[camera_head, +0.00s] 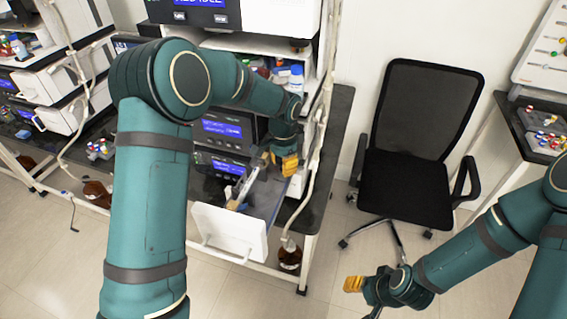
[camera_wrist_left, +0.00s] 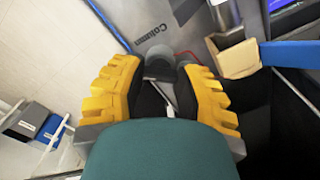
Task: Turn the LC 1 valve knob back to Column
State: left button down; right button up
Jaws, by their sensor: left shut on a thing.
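My left gripper (camera_head: 286,163) is at the right side of the instrument stack in the head view. In the left wrist view its yellow-backed fingers (camera_wrist_left: 163,78) are closed in on the grey valve knob (camera_wrist_left: 158,51), which shows between and just beyond the dark fingertips. A grey panel with the printed word "Column" (camera_wrist_left: 150,34) lies right beside the knob. The fingers hide much of the knob, so its exact pointing direction is unclear. In the head view the knob is hidden. My right gripper (camera_head: 354,284) hangs over the floor, away from the stack; its jaw opening is unclear.
A drawer with a white front (camera_head: 230,230) stands pulled out below the left gripper. White tubing (camera_head: 318,130) runs down the stack's right edge. A brown bottle (camera_head: 290,256) stands low beneath. A black office chair (camera_head: 412,150) is to the right.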

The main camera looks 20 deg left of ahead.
pick_arm(q)
jog(key=shift+m, duration=0.5)
jog(key=c, duration=0.9)
grip_release()
jog(key=shift+o, duration=0.2)
notch_tip(320, 180, up, 12)
